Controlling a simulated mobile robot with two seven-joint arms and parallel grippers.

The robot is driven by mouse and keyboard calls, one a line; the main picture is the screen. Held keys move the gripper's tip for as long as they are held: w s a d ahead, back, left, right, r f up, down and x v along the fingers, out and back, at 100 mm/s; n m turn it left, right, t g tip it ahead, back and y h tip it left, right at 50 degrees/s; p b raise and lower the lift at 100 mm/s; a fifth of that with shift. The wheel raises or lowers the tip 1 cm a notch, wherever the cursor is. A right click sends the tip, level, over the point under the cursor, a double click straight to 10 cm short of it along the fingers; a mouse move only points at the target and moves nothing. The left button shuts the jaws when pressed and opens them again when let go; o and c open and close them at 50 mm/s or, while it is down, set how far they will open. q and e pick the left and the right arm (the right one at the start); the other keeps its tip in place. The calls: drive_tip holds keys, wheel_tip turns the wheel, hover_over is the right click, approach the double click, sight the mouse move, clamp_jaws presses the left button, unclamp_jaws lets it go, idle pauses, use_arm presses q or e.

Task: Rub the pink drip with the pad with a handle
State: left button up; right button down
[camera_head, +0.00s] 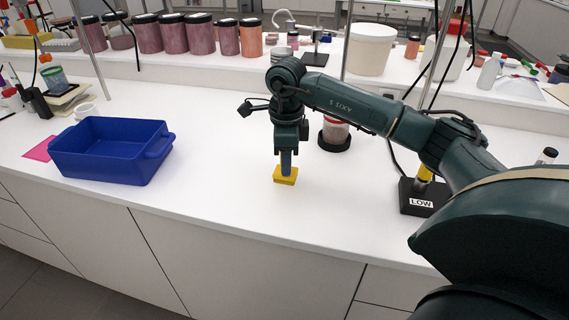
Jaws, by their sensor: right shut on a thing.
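The pad with a handle has a yellow pad (285,179) at the bottom, low over or on the white counter; I cannot tell whether it touches. My right gripper (286,155) points down and is shut on its handle, which shows as a blue-grey upright piece above the yellow part. I see no pink drip on the counter; the pad and my arm may hide it. My left gripper is not in view.
A blue bin (108,153) stands on the left, by a pink sheet (40,149). A jar on a black base (334,139) stands just behind my right gripper. A black block marked LOW (422,198) is on the right. The counter between bin and pad is clear.

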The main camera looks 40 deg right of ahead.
drive_tip(key=shift+a+r, duration=0.1)
drive_tip(key=shift+r, duration=0.5)
drive_tip(key=shift+r+p, duration=0.35)
drive_tip(key=shift+p, duration=0.15)
drive_tip(key=shift+r+p, duration=0.5)
drive_tip(key=shift+r, duration=0.3)
drive_tip(key=shift+r+p, duration=0.5)
drive_tip(key=shift+r, duration=0.5)
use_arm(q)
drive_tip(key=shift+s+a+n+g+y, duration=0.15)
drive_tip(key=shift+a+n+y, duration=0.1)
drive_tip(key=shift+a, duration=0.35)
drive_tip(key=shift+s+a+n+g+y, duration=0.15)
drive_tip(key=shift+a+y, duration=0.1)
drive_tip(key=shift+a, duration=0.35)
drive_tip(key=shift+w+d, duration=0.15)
